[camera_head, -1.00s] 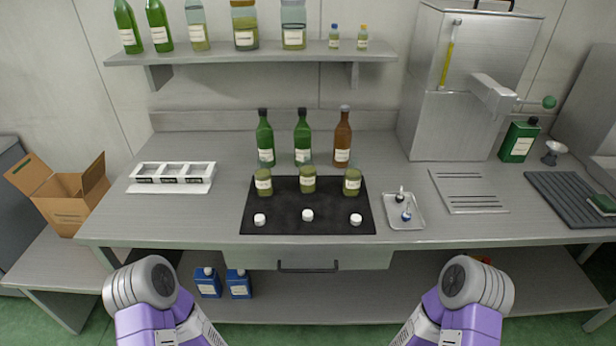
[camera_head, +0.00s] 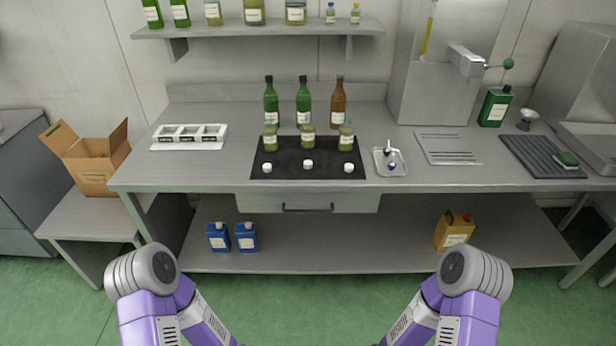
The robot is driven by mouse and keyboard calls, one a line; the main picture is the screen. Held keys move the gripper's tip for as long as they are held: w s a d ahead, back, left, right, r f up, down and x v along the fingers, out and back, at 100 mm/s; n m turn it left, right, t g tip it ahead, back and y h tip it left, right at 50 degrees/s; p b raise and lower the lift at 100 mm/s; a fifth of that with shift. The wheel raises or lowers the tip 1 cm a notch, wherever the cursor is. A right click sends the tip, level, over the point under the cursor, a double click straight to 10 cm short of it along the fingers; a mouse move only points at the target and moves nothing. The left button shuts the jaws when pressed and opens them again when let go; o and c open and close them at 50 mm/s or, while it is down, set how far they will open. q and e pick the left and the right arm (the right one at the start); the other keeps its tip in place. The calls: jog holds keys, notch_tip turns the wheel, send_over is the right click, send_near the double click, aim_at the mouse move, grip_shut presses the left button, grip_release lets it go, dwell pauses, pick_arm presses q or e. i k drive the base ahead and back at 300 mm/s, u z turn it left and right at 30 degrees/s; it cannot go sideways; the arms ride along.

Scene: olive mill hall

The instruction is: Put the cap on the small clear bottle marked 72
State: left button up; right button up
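Three small clear bottles with olive-green contents stand on a black mat (camera_head: 290,170): a left one (camera_head: 270,139), a middle one (camera_head: 308,137) and a right one (camera_head: 345,137). Their labels are too small to read, so I cannot tell which is marked 72. Three white caps lie on the mat in front of them: left (camera_head: 267,168), middle (camera_head: 308,164) and right (camera_head: 348,167). Both my arms come in at the bottom edge, well short of the counter. Neither gripper shows.
Two green bottles and a brown bottle (camera_head: 338,105) stand behind the mat. A white rack (camera_head: 189,146) is left, a small metal tray (camera_head: 377,168) with tools right. The counter's front edge (camera_head: 200,187) and drawer face me. Green floor is clear before the lower shelf.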

aim_at(307, 128)
jog(key=z, duration=0.5)
jog(key=i, duration=1.2)
jog(key=u, duration=0.05)
